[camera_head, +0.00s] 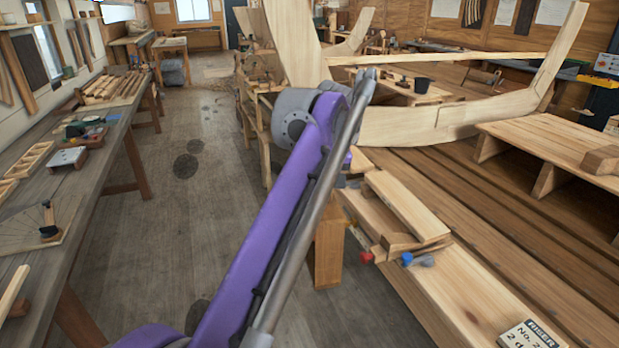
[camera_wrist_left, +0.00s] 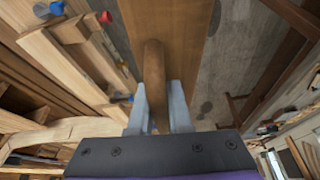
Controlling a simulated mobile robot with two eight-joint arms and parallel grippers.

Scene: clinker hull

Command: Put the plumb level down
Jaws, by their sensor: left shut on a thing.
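My left gripper (camera_wrist_left: 160,96) is shut on a rounded brown wooden bar (camera_wrist_left: 153,75) in the left wrist view. A broad, flat brown board (camera_wrist_left: 185,30) lies directly beyond the bar. I take bar and board to be the plumb level, though the frames do not clearly show how they join. In the head view a brown wooden panel (camera_head: 329,250), apparently the same board, hangs upright beside the plank bench, left of it. My purple left arm covers part of it and most of the gripper. No plumb line or bob is visible on it. My right gripper is out of view.
The plank bench (camera_head: 455,290) carries stacked wood, clamps with red and blue ends (camera_head: 407,259) and a labelled box (camera_head: 530,335). A long workbench (camera_head: 95,165) with tools stands left. The pale boat frame (camera_head: 440,122) is behind. Floor (camera_head: 215,180) between is clear.

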